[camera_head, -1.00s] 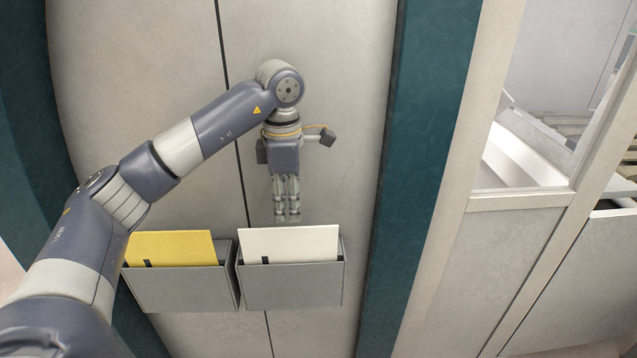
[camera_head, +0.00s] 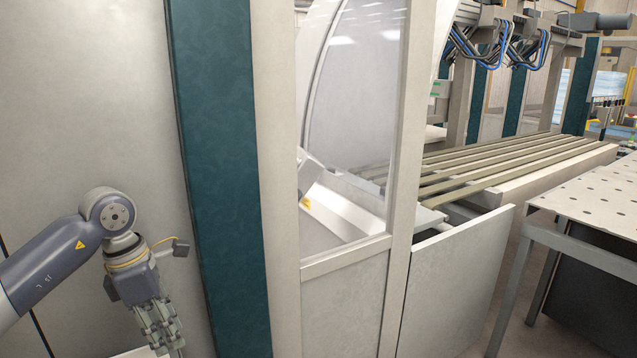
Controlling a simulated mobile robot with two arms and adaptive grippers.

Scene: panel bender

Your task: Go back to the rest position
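My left gripper (camera_head: 164,343) is at the lower left, pointing down, on the arm that comes in from the left edge. Its grey jointed fingers lie close together in this view, and I cannot tell whether they are open or shut. I see nothing held in them. The top edge of a white sheet (camera_head: 135,353) shows at the bottom edge, just below and left of the fingers; whether they touch cannot be told. My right gripper is not in view.
A pale panel with a dark teal post (camera_head: 222,180) stands right of my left gripper. Further right are a framed window (camera_head: 350,120), a low grey panel (camera_head: 455,285), long slats (camera_head: 500,160) and a perforated table (camera_head: 600,200). Some floor shows before the table.

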